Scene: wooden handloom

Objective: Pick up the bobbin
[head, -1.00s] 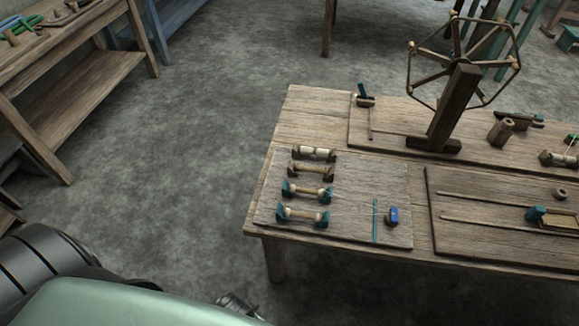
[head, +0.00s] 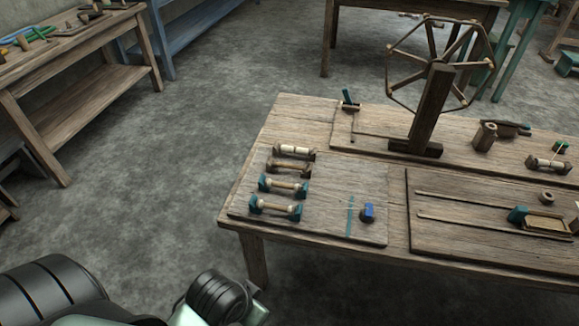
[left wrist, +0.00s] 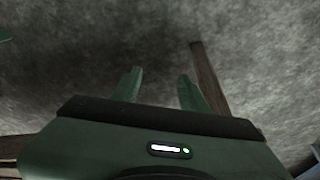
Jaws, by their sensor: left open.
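Several bobbins lie in a column on a wooden board (head: 325,222) at the table's left end. The top one (head: 294,152) has pale thread and brown ends. Below it is a bare brown one (head: 289,168). Two lower bobbins, the third (head: 284,186) and the front one (head: 275,208), have teal ends. My left gripper (left wrist: 160,90) is open and empty in the left wrist view, with grey floor beyond its green fingers. In the head view only part of my arm shows, at the lower left, short of the table. My right gripper is out of view.
A wooden wheel (head: 437,66) on a post stands behind the board. A blue block (head: 367,212) sits at the board's right. A second board (head: 480,245) with rails lies further right. Open floor (head: 170,190) separates this table from a left bench (head: 95,100).

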